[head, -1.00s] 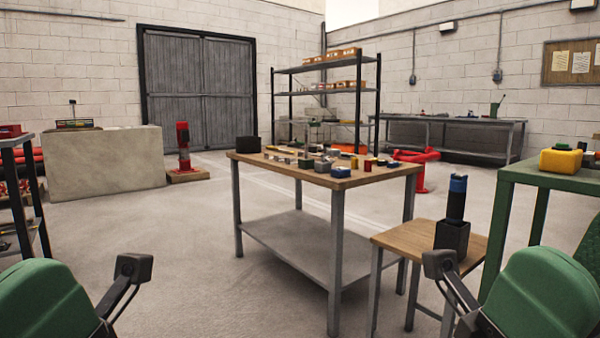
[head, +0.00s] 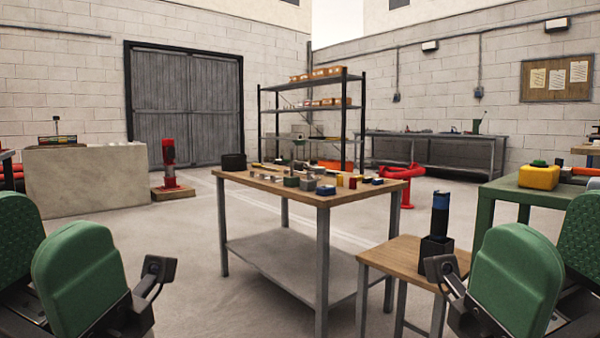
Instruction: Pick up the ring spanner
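I cannot pick out the ring spanner for sure. Several small tools and parts lie on the wooden top of the workbench (head: 268,187) ahead of me, too small to tell apart. My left gripper (head: 42,222) is at the lower left, with two green finger pads apart and nothing seen between them. My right gripper (head: 560,220) is at the lower right, also with its green pads apart and nothing seen between them. Both are close to me, well short of the workbench. Their lower parts are cut off by the frame.
A wooden stool (head: 395,258) with a black holder and blue-topped cylinder (head: 440,215) stands front right. A green table (head: 497,193) with a yellow item (head: 539,177) is further right. A concrete block (head: 85,180) stands left. The floor before the workbench is clear.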

